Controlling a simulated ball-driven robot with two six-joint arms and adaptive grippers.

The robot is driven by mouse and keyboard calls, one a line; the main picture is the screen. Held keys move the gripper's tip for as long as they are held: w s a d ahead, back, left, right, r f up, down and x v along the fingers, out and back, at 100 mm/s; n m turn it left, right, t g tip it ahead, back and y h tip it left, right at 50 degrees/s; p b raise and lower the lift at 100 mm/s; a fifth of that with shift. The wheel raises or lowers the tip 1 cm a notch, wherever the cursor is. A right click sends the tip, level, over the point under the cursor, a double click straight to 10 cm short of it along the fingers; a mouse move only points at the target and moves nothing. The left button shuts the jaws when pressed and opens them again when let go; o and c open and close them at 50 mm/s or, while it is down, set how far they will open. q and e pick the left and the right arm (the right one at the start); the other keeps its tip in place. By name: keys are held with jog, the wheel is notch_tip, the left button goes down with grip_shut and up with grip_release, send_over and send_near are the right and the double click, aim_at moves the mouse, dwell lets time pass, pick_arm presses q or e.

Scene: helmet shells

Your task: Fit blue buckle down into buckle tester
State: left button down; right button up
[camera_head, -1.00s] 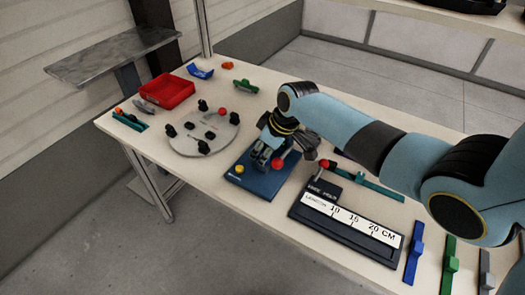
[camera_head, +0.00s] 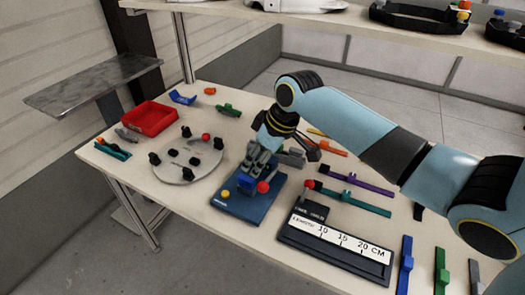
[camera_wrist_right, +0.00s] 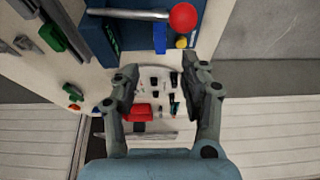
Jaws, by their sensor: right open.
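The buckle tester (camera_head: 243,205) is a dark blue base with a yellow button and a red ball on a lever. In the right wrist view the tester (camera_wrist_right: 128,38) is at the top, with its metal lever across it. A bright blue piece, likely the blue buckle (camera_head: 246,183), is at the tester just below my right gripper (camera_head: 254,172). The blue piece also shows in the right wrist view (camera_wrist_right: 160,38), beyond the fingertips. I cannot tell how deep it sits. My right gripper's fingers (camera_wrist_right: 160,78) are apart with nothing between them. My left gripper is out of view.
A round grey plate (camera_head: 172,172) with black posts is left of the tester. A red tray (camera_head: 150,116) stands further back. A length gauge (camera_head: 335,255) lies at the right front. Coloured straps (camera_head: 405,265) lie right of it. A shelf (camera_head: 350,31) runs behind.

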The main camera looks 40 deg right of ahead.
jog(key=shift+v, duration=1.75)
